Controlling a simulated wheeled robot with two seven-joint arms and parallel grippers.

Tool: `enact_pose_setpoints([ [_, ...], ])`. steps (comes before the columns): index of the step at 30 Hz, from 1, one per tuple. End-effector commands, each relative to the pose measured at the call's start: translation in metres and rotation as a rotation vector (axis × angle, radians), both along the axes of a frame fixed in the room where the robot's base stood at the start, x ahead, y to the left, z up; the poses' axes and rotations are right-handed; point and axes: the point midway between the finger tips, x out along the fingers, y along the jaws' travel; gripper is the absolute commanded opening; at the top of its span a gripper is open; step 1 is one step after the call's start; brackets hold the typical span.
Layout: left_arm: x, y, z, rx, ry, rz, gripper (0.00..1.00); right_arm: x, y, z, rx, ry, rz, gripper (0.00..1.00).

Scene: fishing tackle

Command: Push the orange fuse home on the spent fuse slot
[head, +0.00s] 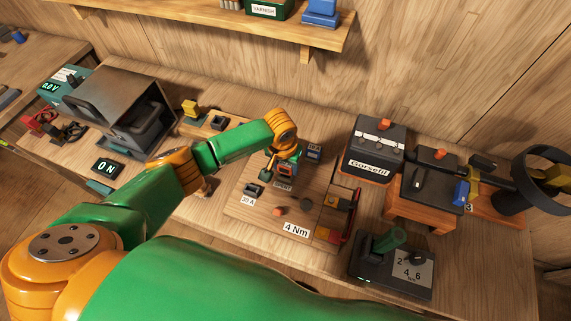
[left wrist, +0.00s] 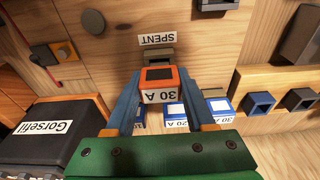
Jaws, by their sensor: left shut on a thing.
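In the left wrist view, an orange fuse (left wrist: 158,76) marked "30 A" sits between the two blue fingers of my left gripper (left wrist: 159,90), which is shut on it. The spent fuse slot (left wrist: 159,55), a grey-brown block with a "SPENT" label (left wrist: 158,38), lies right behind the fuse. The fuse hides part of the slot, so I cannot tell how deep it sits. In the head view, my left gripper (head: 272,166) points down over the wooden fuse board (head: 275,225), and the fuse cannot be made out clearly. My right gripper is not in view.
Blue fuse holders (left wrist: 218,107) with amp labels stand close beside the fingers. A black "Gorsefil" box (head: 375,150) stands right of the board. A dark hooded unit (head: 120,105) stands at the left.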

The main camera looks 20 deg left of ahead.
Motion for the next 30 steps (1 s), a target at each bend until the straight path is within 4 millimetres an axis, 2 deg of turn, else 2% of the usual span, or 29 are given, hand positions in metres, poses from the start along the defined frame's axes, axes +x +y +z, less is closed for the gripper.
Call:
enact_pose_setpoints([
  [28, 0.000, 0.000, -0.025, 0.000, 0.001, -0.001, 0.01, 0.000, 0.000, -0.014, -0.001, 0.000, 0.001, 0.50],
  [29, 0.000, 0.000, -0.024, -0.001, 0.000, -0.001, 0.59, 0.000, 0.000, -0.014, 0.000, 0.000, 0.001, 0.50],
  [30, 0.000, 0.000, -0.024, 0.000, 0.000, -0.001, 0.70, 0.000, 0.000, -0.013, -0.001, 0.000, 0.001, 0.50],
])
